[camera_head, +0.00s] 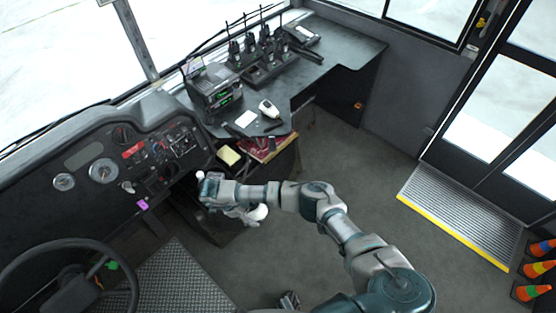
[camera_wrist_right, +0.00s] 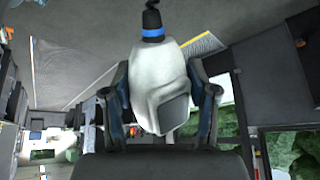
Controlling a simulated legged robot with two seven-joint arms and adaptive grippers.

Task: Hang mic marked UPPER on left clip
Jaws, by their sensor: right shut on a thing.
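My right gripper (camera_head: 208,188) is low in front of the dashboard, left of and below the desk. In the right wrist view it (camera_wrist_right: 162,108) is shut on a white microphone (camera_wrist_right: 160,75) with a blue band and a dark cable at its top. No marking on this microphone is readable. Another white microphone (camera_head: 268,108) lies on the desk near a black radio unit (camera_head: 213,90). I cannot make out its label. I cannot single out the left clip. My left gripper is not clearly in view.
Several handheld radios (camera_head: 262,48) stand in a charger on the dark desk (camera_head: 345,50). A steering wheel (camera_head: 70,275) is at lower left. A yellow-edged step (camera_head: 465,215) and traffic cones (camera_head: 535,268) are at right. The floor (camera_head: 370,160) between desk and step is clear.

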